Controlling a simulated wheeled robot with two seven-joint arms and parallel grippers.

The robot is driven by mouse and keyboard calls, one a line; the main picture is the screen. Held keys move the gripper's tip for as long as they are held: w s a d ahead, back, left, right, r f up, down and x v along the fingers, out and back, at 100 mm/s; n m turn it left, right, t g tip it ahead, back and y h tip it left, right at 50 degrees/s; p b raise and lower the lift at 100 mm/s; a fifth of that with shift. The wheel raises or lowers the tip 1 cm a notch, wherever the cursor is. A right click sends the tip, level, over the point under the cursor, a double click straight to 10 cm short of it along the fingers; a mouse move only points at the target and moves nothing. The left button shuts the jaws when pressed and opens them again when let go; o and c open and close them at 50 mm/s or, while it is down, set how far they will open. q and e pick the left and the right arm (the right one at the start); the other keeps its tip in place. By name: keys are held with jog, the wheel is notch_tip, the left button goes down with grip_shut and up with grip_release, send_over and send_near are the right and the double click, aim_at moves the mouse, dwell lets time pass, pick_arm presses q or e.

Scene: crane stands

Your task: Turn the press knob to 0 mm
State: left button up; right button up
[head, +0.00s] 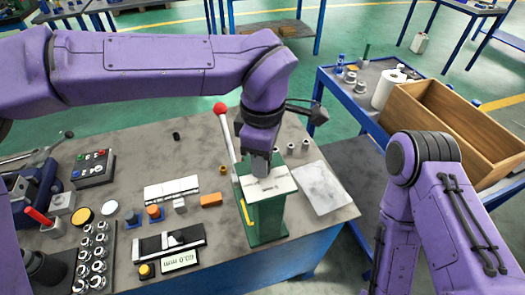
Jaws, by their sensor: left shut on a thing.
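The green press (267,220) stands at the front right of the workbench, with a pale plate (273,187) on top. A lever with a red ball (220,107) rises at its left side. My left gripper (259,168) points down onto the top of the press and is shut on the press knob. The fingers hide most or all of the knob, so its setting cannot be read. My right arm is at the right, with its gripper out of view.
A small mm readout (180,260) lies near the bench's front edge; its digits are unclear. Left of the press are an orange block (211,200) and a rack of sockets (92,258). A grey sheet (321,187) lies to the right. A wooden crate (450,115) stands on the blue cart.

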pick_arm(q)
jog(key=n+p, duration=0.1)
jog(key=n, duration=0.1)
jog(key=n+p, duration=0.1)
jog(key=n, duration=0.1)
jog(key=shift+r+n, duration=0.2)
jog(key=shift+n, duration=0.2)
jog(key=n, duration=0.2)
jog(key=shift+n+p, duration=0.3)
jog(key=n, duration=0.2)
jog(key=shift+n, duration=0.4)
jog(key=n, duration=0.4)
jog(key=shift+f+n, duration=0.1)
jog(key=shift+n, duration=0.2)
jog(key=n+b, duration=0.1)
jog(key=n, duration=0.4)
jog(key=shift+n, duration=0.4)
jog(key=o, duration=1)
jog(key=shift+o, duration=0.2)
